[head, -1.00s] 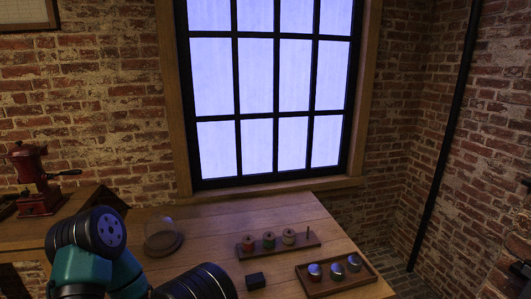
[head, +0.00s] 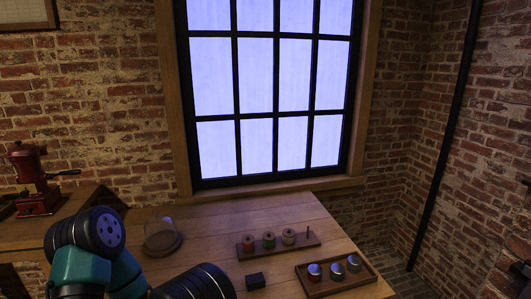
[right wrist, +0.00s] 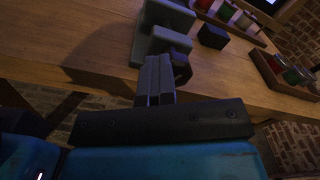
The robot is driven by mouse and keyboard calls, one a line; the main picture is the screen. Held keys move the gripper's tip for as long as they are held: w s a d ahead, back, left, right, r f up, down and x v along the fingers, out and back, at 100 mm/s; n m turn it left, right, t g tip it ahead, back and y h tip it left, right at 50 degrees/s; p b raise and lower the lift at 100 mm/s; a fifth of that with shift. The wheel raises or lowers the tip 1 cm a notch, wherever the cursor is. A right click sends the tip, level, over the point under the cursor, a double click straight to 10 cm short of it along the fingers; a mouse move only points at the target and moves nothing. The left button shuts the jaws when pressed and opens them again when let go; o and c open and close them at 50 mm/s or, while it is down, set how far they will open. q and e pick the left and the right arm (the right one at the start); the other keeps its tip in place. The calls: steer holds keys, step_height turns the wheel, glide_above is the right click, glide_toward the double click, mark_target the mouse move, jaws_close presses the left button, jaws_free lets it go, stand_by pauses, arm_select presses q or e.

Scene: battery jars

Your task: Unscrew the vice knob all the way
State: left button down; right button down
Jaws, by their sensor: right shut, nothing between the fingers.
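In the right wrist view, a grey vice (right wrist: 160,28) stands at the table's front edge. A dark rounded part, which looks like the vice knob (right wrist: 183,70), shows just right of and behind my right fingertips. My right gripper (right wrist: 155,75) is shut with nothing held, and its fingers point at the front of the vice. I cannot tell whether the fingertips touch the vice or knob. The vice does not show in the head view. My left gripper is not in view.
On the wooden table (head: 210,220) are a glass dome (head: 160,235), a rack of spools (head: 285,244), a small dark block (head: 255,280) and a tray (head: 345,288) with several jars. A red grinder (head: 38,190) stands at left. The table's back is clear.

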steer(key=shift+w+a+r+y, duration=0.2)
steer(key=shift+a+r, duration=0.1)
steer(key=shift+a, duration=0.15)
steer(key=shift+w+a+r+y, duration=0.15)
steer(key=shift+a+r+y, duration=0.1)
steer(key=shift+a, duration=0.2)
steer(key=v, duration=0.6)
steer(key=shift+f, duration=0.3)
